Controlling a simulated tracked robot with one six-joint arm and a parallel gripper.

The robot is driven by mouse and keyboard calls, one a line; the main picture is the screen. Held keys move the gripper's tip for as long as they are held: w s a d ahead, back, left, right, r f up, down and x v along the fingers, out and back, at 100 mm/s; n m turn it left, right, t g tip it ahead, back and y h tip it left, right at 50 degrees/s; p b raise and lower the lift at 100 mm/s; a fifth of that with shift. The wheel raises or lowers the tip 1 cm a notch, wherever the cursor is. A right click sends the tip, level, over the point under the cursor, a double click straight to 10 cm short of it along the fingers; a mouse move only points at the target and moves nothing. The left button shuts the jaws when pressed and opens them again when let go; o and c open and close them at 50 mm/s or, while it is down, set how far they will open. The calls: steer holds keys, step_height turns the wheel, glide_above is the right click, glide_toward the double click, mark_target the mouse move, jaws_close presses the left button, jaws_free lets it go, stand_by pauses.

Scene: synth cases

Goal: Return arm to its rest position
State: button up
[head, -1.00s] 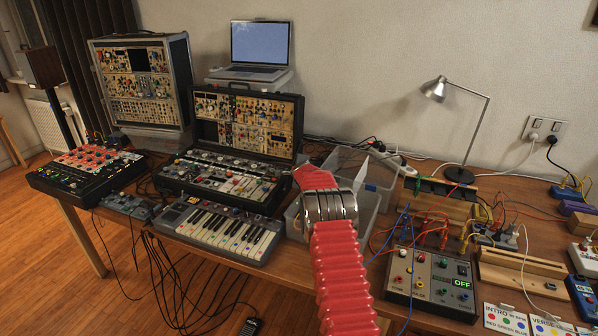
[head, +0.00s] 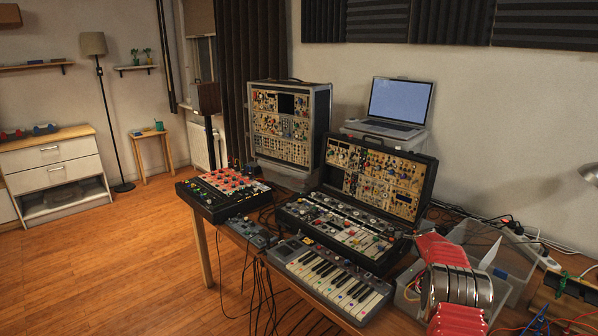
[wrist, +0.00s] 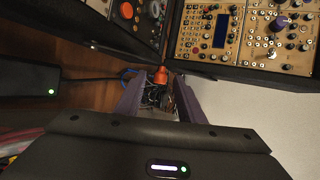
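My red ribbed arm (head: 445,252) with its silver joint shows at the lower right of the head view, in front of the clear bin. My gripper is out of sight there. In the wrist view my gripper (wrist: 159,88) has its two dark purplish fingers apart, with a gap between them. A small orange thing (wrist: 160,75) and some dark cables show in the gap. They look to lie beyond the fingers, and I see no finger contact with them. A gold-panelled synth case (wrist: 215,35) fills the top right of the wrist view.
In the head view, an open synth case (head: 375,180), keyboard (head: 330,280), red-topped mixer (head: 222,193), tall rack (head: 282,125) and laptop (head: 400,102) crowd the table. Wooden floor (head: 120,260) is open at left.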

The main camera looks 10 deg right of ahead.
steer(key=s+a+r+n+y, duration=0.15)
steer(key=a+r+n, duration=0.25)
steer(key=a+r, duration=0.55)
steer(key=s+a+r+n+g+y, duration=0.1)
steer(key=s+a+r+n+y, duration=0.1)
steer(key=s+a+r+n, duration=0.5)
steer(key=s+a+r+n+y, duration=0.25)
steer(key=s+a+r, duration=0.65)
steer(key=a, duration=0.5)
steer(key=s+a+r+n+g, duration=0.1)
steer(key=s+a+n, duration=0.15)
steer(key=s, duration=0.25)
steer(key=s+a+r+n, duration=0.1)
steer(key=s+a, duration=0.3)
steer(key=s, duration=0.2)
steer(key=s+a+f+n+g, duration=0.1)
steer(key=s+f+n, duration=0.1)
steer(key=s, duration=0.8)
steer(key=s+a+f+n+g, duration=0.1)
steer(key=s+a+f+n, duration=0.1)
steer(key=s, duration=0.9)
steer(key=s+a+f+n+g, duration=0.1)
steer(key=s+f+n, duration=0.2)
steer(key=s, duration=0.8)
steer(key=shift+a+f+n+g+h, duration=0.2)
steer(key=shift+n+g+h, duration=0.1)
steer(key=shift+n+h, duration=0.15)
steer(key=shift+c, duration=0.5)
steer(key=shift+s, duration=0.1)
